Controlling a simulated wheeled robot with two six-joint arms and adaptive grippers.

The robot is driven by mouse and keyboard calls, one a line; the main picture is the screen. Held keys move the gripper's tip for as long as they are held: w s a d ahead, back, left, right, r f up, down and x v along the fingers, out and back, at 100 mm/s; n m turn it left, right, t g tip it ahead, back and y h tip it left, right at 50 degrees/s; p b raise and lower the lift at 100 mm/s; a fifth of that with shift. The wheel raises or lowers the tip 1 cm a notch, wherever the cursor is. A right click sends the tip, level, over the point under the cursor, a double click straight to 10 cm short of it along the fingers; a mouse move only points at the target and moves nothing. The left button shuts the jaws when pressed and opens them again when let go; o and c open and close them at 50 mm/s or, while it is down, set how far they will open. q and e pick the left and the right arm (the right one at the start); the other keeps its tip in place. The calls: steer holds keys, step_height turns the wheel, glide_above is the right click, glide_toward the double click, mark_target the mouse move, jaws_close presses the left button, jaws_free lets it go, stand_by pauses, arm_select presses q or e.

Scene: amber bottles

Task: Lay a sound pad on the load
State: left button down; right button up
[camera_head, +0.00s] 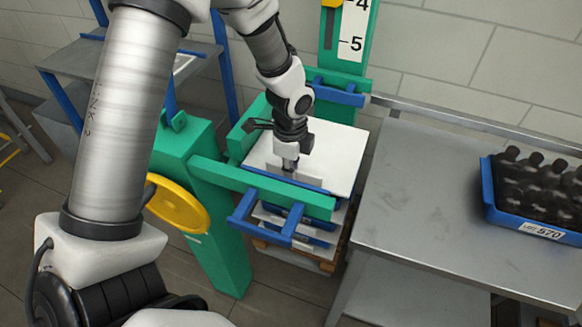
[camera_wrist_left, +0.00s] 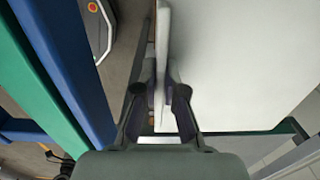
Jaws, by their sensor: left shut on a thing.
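My left gripper (camera_head: 289,166) points down at the front part of a white board (camera_head: 335,150) inside the green and blue press frame (camera_head: 265,188). In the left wrist view the fingers (camera_wrist_left: 160,92) are shut on a thin pale pad (camera_wrist_left: 162,50), seen edge-on between the tips. A wide white surface (camera_wrist_left: 245,60) fills the right of that view, close beside the pad. Whether the pad touches it I cannot tell. The load under the board shows only in part, as pale layers behind the blue bars. My right gripper is not in view.
A yellow handwheel (camera_head: 178,205) sits left of the frame, and a scale post (camera_head: 347,45) rises behind. A steel table (camera_head: 425,205) stands to the right, bare on its left part. A blue crate (camera_head: 490,195) of dark bottles stands on it.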

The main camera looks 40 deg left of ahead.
arm_select(q)
steer(key=shift+f, duration=0.3)
steer(key=c, duration=1.2)
jaws_free()
steer(key=shift+r, duration=0.1)
